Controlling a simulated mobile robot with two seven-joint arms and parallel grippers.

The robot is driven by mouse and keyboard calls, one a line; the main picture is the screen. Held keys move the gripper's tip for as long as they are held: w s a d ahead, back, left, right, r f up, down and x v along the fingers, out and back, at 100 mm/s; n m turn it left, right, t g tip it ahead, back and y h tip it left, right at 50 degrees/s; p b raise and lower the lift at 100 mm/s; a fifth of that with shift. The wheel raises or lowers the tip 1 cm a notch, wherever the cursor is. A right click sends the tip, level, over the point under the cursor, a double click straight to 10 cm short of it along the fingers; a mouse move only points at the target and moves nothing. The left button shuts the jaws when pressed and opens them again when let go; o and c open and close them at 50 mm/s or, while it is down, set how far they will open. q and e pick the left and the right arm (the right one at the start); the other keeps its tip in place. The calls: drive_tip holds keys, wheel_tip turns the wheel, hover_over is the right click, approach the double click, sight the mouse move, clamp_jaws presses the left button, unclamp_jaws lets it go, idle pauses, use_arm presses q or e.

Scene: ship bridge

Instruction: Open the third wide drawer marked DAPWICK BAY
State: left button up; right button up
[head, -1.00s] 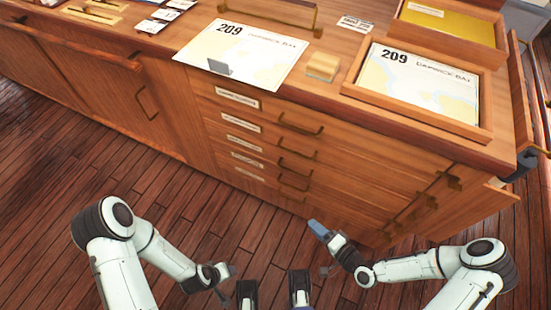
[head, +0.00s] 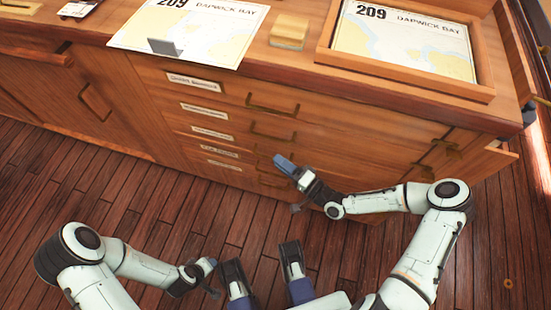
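A stack of wide wooden drawers is in the cabinet front in the head view, each with a small pale label and a brass bar handle. The third drawer from the top (head: 245,145) looks closed, and its label (head: 212,133) is too small to read. Its handle is largely hidden behind my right gripper. My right gripper (head: 284,162) is in front of the third and fourth drawers, its bluish fingertip pointing at the drawer fronts. I cannot tell its opening or whether it touches. My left gripper (head: 209,267) is low over the floor, away from the drawers; its opening is unclear.
The countertop holds a DAPWICK BAY chart (head: 190,28), a small wooden block (head: 289,31) and a framed chart tray (head: 400,75). A side panel (head: 487,158) sticks out at the right end. The plank floor (head: 130,190) before the cabinet is clear.

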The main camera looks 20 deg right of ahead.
use_arm(q)
drive_tip(key=shift+s+f, duration=0.35)
drive_tip(key=shift+s, duration=0.05)
use_arm(e)
drive_tip(key=shift+x, duration=1.35)
clamp_jaws()
